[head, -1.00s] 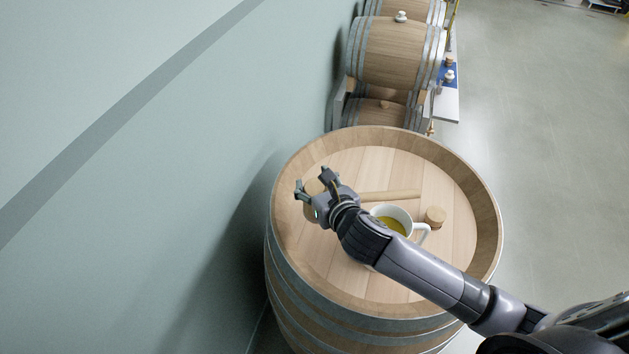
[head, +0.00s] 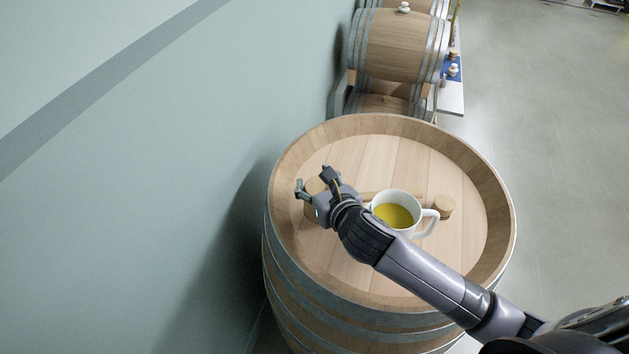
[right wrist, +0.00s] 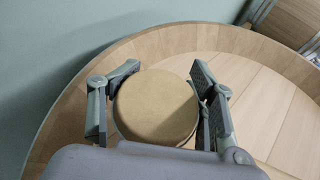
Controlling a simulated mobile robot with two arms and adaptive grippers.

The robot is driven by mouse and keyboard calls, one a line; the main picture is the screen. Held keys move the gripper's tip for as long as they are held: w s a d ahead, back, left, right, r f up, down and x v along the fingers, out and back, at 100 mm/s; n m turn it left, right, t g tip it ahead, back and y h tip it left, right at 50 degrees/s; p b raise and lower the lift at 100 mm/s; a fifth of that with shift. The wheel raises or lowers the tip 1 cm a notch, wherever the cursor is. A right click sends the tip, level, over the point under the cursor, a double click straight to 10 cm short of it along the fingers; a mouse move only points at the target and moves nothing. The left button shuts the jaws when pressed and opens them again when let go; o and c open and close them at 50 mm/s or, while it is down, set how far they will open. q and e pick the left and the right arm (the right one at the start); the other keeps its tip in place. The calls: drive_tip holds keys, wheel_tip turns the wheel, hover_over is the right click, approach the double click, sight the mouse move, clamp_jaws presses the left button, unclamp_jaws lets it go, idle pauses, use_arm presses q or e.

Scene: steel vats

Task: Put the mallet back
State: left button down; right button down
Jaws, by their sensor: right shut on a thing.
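The wooden mallet is at the left side of the top of an upright barrel (head: 490,190). Its round head (head: 314,186) shows beside my right gripper (head: 312,182), and its handle (head: 374,196) runs right behind a white mug. My right gripper is shut on the mallet head. In the right wrist view the round tan end of the head (right wrist: 157,108) fills the space between the two fingers (right wrist: 155,95). I cannot tell whether the mallet touches the barrel top. My left gripper is not in view.
A white mug (head: 430,222) with yellow liquid (head: 394,215) stands close to my right forearm. A small wooden bung (head: 444,206) is right of it. The barrel's raised rim surrounds the top. A wall (head: 150,180) is at left; more barrels (head: 390,45) lie behind.

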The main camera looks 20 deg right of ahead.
drive_tip(key=shift+f, duration=0.35)
idle(0.6)
drive_tip(key=c, duration=1)
unclamp_jaws()
drive_tip(key=o, duration=0.5)
drive_tip(key=shift+f, duration=0.15)
